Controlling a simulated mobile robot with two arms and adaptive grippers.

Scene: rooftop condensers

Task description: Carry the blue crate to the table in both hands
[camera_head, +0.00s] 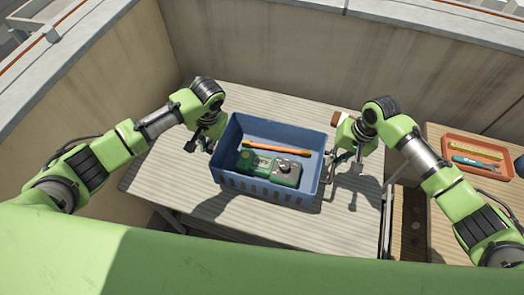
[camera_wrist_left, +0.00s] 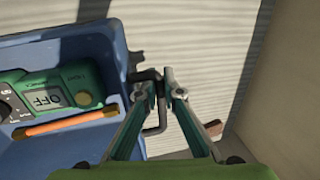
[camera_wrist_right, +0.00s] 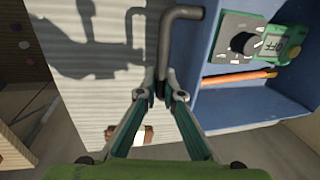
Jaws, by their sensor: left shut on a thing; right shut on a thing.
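The blue crate (camera_head: 230,135) is over the slatted table (camera_head: 270,100), and I cannot tell whether its base touches the top. Inside lie a green meter (camera_head: 287,172) and an orange rod (camera_head: 275,149) with dark ends. My left gripper (camera_head: 207,145) is shut on the crate's dark bar handle at its left side; the left wrist view shows these fingertips (camera_wrist_left: 160,82) closely. My right gripper (camera_head: 347,160) is shut on the grey handle at the right side; the right wrist view shows this handle (camera_wrist_right: 168,40) between the fingertips. The crate looks about level.
A wooden side table (camera_head: 440,138) at the right holds an orange tray (camera_head: 448,150) with tools. A small brown block (camera_head: 340,118) shows behind my right gripper. Walls (camera_head: 270,50) stand close behind and left. Bare tabletop shows around the crate.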

